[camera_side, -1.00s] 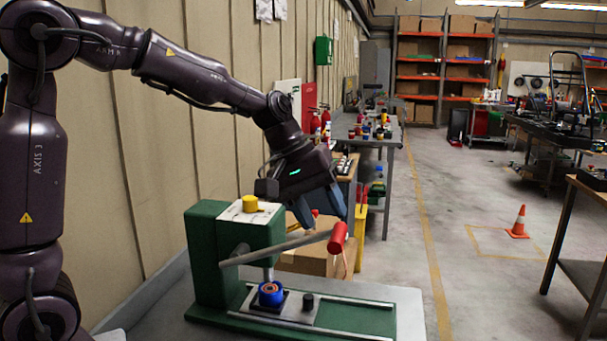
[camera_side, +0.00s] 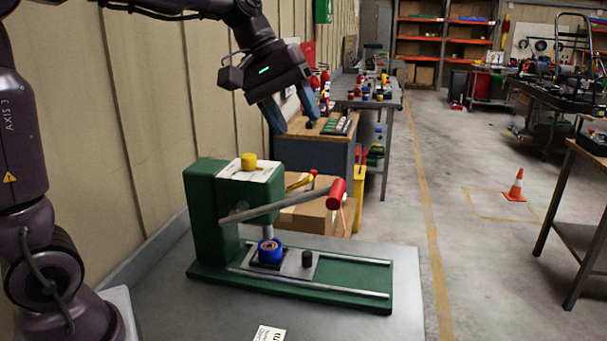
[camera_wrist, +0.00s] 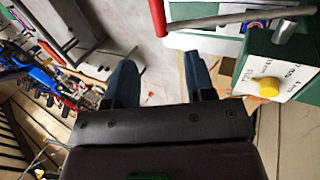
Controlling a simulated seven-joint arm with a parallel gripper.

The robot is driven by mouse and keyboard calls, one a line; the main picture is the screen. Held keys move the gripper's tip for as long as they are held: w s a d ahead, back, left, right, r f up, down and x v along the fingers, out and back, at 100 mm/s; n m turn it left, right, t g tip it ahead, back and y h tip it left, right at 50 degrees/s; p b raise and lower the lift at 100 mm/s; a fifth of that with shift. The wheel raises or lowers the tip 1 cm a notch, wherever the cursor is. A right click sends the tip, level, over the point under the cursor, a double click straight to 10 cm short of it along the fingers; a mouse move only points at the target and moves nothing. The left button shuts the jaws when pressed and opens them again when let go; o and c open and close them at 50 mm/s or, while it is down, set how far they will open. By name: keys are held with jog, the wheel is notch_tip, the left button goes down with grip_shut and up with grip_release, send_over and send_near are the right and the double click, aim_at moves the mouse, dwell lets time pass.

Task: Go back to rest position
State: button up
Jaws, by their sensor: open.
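My gripper (camera_side: 296,113) is raised above and behind the green press (camera_side: 207,215), clear of it. Its two blue fingers are apart with nothing between them; they also show in the wrist view (camera_wrist: 160,78). The press has a grey lever with a red handle (camera_side: 336,194), which slants up to the right. A yellow knob (camera_side: 248,160) sits on its white-labelled top; the knob also shows in the wrist view (camera_wrist: 269,87). A blue ring-shaped part (camera_side: 270,251) stands under the press's ram, next to a small black knob (camera_side: 307,259).
The press stands on a grey table (camera_side: 160,300) with a white label at its front. A cardboard box (camera_side: 310,215) is behind the press. Benches with small items line the wall. An orange cone (camera_side: 516,187) stands on the open floor at right.

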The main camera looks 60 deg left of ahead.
jog(key=s+d+f+m+t+y, duration=0.1)
jog(key=s+f+m+y, duration=0.1)
jog(key=s, duration=0.6)
jog(key=s+d+f+m+y, duration=0.1)
jog(key=s+d+f+m, duration=0.1)
jog(key=s+f+m, duration=0.2)
jog(key=s+m, duration=0.3)
jog(key=s, duration=0.1)
jog(key=shift+s+t+y, duration=0.4)
